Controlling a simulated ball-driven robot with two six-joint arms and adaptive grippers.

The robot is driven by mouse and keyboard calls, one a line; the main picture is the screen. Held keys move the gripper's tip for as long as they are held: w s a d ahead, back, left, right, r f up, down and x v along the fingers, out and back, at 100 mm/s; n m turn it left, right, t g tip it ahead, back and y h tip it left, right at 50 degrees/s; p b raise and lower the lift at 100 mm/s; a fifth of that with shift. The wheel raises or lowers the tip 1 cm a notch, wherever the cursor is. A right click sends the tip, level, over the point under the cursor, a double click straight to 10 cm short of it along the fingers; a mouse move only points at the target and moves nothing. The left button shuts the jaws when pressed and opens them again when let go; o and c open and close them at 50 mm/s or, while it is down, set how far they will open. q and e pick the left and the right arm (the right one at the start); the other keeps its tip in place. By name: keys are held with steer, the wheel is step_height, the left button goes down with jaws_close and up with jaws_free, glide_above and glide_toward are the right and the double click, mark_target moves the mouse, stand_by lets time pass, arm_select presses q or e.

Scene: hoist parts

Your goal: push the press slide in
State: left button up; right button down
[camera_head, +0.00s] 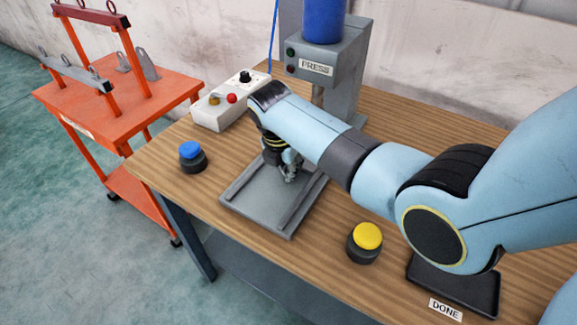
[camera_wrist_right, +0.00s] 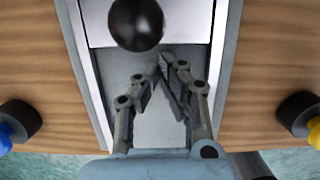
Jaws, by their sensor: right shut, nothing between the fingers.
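The grey press (camera_head: 335,75) with its PRESS label stands at the back of the wooden table. Its grey slide track (camera_head: 260,208) with two side rails reaches toward the table's front edge. In the right wrist view the pale slide plate (camera_wrist_right: 187,20) lies between the rails, with a round black knob (camera_wrist_right: 137,24) on it. My right gripper (camera_head: 289,178) is shut and empty, pointing down over the track; in the wrist view its fingers (camera_wrist_right: 163,85) are just on the near side of the knob. In the head view my arm hides the knob and plate. My left gripper is out of view.
A control box (camera_head: 222,112) stands left of the press. A blue button (camera_head: 191,152) is left of the track and a yellow button (camera_head: 367,238) is right of it. A dark DONE tray (camera_head: 470,290) lies under my right arm. An orange cart (camera_head: 120,100) stands at left.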

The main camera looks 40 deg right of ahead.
steer(key=shift+r, duration=0.1)
steer(key=shift+w+d+p, duration=0.2)
steer(key=shift+w+d, duration=0.1)
steer(key=shift+d, duration=0.3)
steer(key=shift+w+d+p, duration=0.15)
steer(key=shift+w+d, duration=0.1)
steer(key=shift+d, duration=0.35)
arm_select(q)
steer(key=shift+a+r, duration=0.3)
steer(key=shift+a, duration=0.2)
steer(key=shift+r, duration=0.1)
arm_select(e)
steer(key=shift+s, duration=0.1)
